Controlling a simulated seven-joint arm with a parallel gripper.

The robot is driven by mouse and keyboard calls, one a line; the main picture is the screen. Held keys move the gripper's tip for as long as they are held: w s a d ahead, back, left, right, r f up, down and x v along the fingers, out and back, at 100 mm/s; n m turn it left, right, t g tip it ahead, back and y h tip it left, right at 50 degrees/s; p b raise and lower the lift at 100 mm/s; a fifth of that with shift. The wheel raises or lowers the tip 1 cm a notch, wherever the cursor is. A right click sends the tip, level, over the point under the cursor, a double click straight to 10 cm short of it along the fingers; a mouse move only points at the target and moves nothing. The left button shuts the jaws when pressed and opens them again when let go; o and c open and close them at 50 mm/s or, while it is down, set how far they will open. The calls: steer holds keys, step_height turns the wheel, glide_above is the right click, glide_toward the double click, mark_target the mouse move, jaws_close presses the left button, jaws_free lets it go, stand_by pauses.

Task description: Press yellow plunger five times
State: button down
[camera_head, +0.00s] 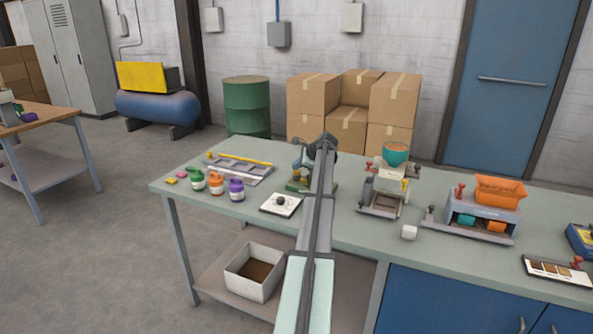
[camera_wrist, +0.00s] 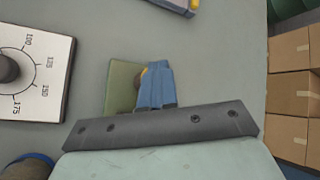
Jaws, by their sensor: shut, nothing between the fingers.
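My gripper (camera_wrist: 156,68) is shut and empty, with its blue fingers together in the wrist view. A small yellow-orange part (camera_wrist: 142,76) shows just beside and behind the fingers, over a green base (camera_wrist: 121,86). It looks like the yellow plunger, but the fingers hide most of it. I cannot tell whether they touch it. In the head view, the green-based device (camera_head: 297,186) stands at the bench's middle, under the end of my arm, which partly covers it.
A white dial plate (camera_head: 281,204) lies left of the device. Several coloured bottles (camera_head: 216,184) stand farther left. A filler with a teal hopper (camera_head: 396,154) and one with an orange hopper (camera_head: 500,191) stand right. A white block (camera_head: 409,232) sits near the bench's front edge.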

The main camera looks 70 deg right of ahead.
mark_target(299, 171)
steer(key=shift+s+f, duration=0.3)
steer(key=shift+f, duration=0.3)
steer(key=shift+d+r, duration=0.2)
steer(key=shift+r, duration=0.6)
steer(key=shift+w+r, duration=0.1)
steer(key=shift+r, duration=2.65)
steer(key=shift+w, duration=0.1)
